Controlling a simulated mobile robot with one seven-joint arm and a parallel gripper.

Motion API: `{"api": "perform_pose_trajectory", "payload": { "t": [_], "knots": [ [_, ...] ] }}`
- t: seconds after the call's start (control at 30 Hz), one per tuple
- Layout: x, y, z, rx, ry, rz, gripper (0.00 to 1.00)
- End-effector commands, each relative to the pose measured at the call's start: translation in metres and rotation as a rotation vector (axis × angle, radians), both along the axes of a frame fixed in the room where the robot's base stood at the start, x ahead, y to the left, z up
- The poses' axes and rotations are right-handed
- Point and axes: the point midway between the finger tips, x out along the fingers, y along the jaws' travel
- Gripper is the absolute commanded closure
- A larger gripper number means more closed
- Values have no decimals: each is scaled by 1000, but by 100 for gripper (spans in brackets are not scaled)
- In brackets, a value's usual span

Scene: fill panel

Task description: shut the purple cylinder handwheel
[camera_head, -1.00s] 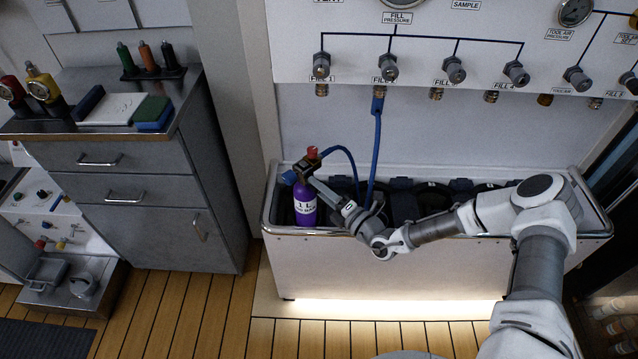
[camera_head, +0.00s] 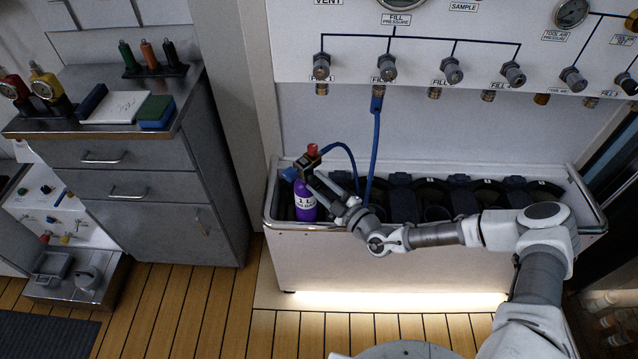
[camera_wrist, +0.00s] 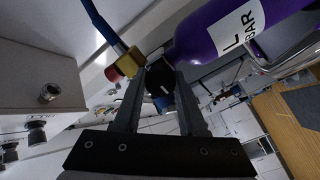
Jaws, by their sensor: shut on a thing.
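The purple cylinder (camera_head: 305,206), with a white label, stands upright at the left end of the white trough. A valve with a red knob (camera_head: 313,150) and a blue hose fitting sits on its top. My gripper (camera_head: 314,180) reaches the valve from the right. In the wrist view my gripper's fingers (camera_wrist: 161,78) are shut on a round black handwheel (camera_wrist: 160,86), one finger on each side. The purple cylinder (camera_wrist: 225,35) lies beyond it at upper right. In the head view the handwheel is mostly hidden by the fingers.
A blue hose (camera_head: 375,150) hangs from the second fill valve, with a loop to the cylinder's top. The white trough (camera_head: 400,262) holds dark empty slots to the right. The grey cabinet (camera_head: 145,190) stands left, with a floor gap between.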

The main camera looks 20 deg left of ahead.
Motion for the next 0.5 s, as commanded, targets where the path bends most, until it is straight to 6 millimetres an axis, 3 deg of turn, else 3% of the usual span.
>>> {"api": "perform_pose_trajectory", "payload": {
  "t": [0.5],
  "knots": [
    [0, 0, 0, 257, 419, -1, 100]
  ]
}}
